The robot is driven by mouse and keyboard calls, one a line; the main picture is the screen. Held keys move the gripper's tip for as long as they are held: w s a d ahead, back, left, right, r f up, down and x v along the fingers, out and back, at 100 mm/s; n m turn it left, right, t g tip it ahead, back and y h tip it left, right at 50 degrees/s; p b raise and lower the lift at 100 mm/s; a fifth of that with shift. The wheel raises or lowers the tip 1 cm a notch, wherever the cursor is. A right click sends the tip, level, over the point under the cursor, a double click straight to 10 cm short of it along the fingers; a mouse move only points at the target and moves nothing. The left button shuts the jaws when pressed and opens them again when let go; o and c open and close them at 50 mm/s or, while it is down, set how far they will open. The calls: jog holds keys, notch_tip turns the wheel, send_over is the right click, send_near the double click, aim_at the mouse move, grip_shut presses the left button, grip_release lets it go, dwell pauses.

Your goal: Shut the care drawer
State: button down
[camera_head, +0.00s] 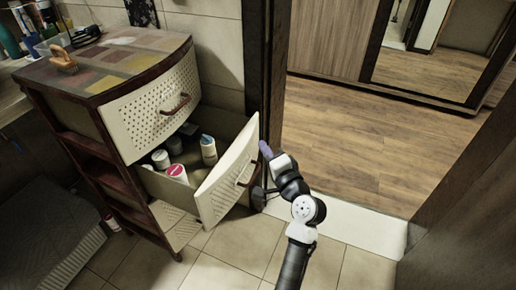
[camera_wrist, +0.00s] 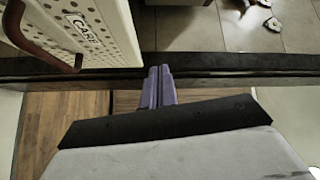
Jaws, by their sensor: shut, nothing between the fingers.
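The care drawer (camera_head: 228,178) is pulled out of the brown cabinet in the head view, its cream front facing right, with several bottles and jars (camera_head: 178,172) inside. Its brown handle (camera_head: 247,172) is on the front. In the wrist view, the perforated drawer front (camera_wrist: 112,30) fills the upper left, with a partly visible label and the handle (camera_wrist: 40,42). My gripper (camera_head: 264,149) is just right of the drawer front's far upper corner. Its purple fingers (camera_wrist: 159,75) are shut and empty, to the right of the front in the wrist view; I cannot tell whether they touch it.
The upper drawer (camera_head: 152,112) appears closed. A brush (camera_head: 63,60) and other items stand on the cabinet top (camera_head: 105,62). A dark door frame (camera_head: 268,75) rises close behind my gripper. Tiled floor (camera_head: 240,240) lies open in front of the cabinet.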

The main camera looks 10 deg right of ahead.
jog(key=s+d+f+m, duration=0.3)
jog(key=s+d+f, duration=0.1)
jog(key=d+f, duration=0.15)
jog(key=shift+s+a+p+x, duration=0.15)
jog(key=shift+a+p+x, duration=0.2)
jog(key=shift+x, duration=1.8)
jog(key=shift+s+a+p+x, duration=0.15)
jog(key=shift+a+p+x, duration=0.2)
jog(key=shift+x, duration=1.8)
jog(key=shift+s+a+p+x, duration=0.15)
jog(key=shift+a+x, duration=0.25)
jog(key=shift+x, duration=1.75)
